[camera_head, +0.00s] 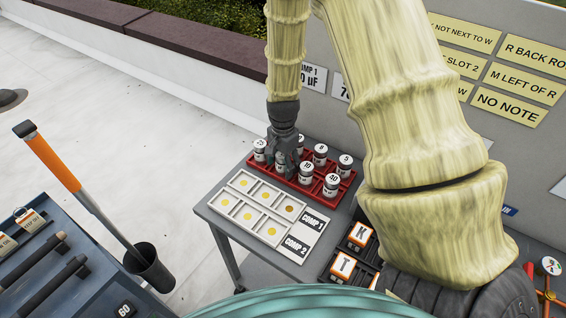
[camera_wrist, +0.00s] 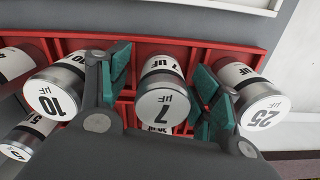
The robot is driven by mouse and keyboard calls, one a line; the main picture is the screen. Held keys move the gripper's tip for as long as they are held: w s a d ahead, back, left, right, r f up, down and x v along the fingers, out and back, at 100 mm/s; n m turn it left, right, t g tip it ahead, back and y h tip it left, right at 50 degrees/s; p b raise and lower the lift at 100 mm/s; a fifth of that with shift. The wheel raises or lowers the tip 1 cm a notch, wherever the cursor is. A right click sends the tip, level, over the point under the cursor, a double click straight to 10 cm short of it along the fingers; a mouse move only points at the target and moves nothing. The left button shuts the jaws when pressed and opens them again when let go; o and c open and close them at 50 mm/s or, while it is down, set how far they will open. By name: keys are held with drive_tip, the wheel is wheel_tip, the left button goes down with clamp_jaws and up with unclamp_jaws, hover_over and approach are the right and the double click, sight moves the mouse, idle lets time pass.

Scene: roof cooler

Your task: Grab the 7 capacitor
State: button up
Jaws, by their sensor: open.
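The 7 µF capacitor (camera_wrist: 162,95) is a silver can with a white label and a white top reading 7. In the wrist view it stands in a red rack between my gripper's (camera_wrist: 160,95) two teal-padded fingers, with a visible gap on each side. My gripper is open. In the head view my gripper (camera_head: 284,158) is down at the red rack (camera_head: 318,193) on the grey table, and it hides the 7 µF capacitor there.
The 10 µF capacitor (camera_wrist: 58,93) stands close outside the left finger, and the 25 µF capacitor (camera_wrist: 258,100) close outside the right finger. A white tray (camera_head: 262,237) with several compartments lies in front of the rack. Several other capacitors fill the rack.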

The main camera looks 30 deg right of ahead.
drive_tip(key=shift+w+f, duration=0.15)
drive_tip(key=c, duration=1.2)
